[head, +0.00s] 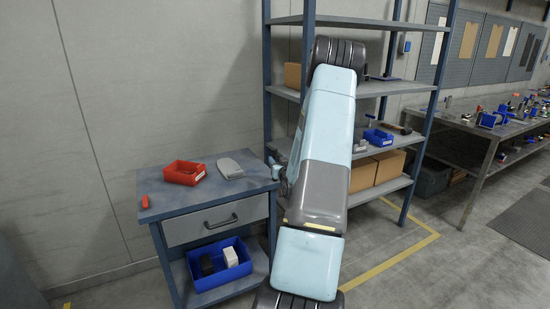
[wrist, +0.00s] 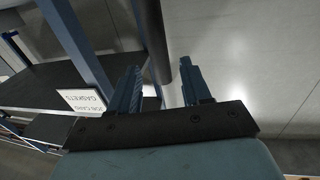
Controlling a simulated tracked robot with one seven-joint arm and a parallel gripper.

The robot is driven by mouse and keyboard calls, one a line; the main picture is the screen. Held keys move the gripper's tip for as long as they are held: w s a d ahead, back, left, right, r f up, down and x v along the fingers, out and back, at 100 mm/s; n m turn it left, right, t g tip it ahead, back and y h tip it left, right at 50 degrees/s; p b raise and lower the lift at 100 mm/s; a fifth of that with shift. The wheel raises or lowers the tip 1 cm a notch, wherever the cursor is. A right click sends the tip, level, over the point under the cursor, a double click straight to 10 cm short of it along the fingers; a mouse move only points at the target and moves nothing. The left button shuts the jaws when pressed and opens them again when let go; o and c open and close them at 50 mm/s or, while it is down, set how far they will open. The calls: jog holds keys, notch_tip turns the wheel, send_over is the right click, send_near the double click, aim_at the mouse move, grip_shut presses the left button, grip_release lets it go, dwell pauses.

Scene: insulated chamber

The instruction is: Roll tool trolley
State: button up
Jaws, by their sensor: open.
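The tool trolley (head: 212,214) stands against the wall at left in the head view, with a blue top, a grey drawer with a dark handle (head: 221,221) and a lower shelf. My arm reaches to its right side and hides part of that side. In the wrist view my gripper (wrist: 160,68) is open, its two blue fingers apart. A dark round bar (wrist: 159,50) shows between the fingers; it looks like the trolley's push handle, but I cannot tell whether either finger touches it. In the head view the fingers are mostly hidden beside the trolley's right edge.
A red bin (head: 184,172) and a grey item (head: 230,168) lie on the trolley top; a blue bin (head: 219,265) is below. A shelving rack (head: 268,70) stands close behind my arm. A workbench (head: 478,127) is at right. Floor (head: 440,265) at front right is clear.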

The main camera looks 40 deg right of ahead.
aim_at(275, 157)
jog(key=shift+x, duration=2.45)
jog(key=shift+a, duration=0.1)
jog(key=shift+c, duration=0.2)
grip_shut()
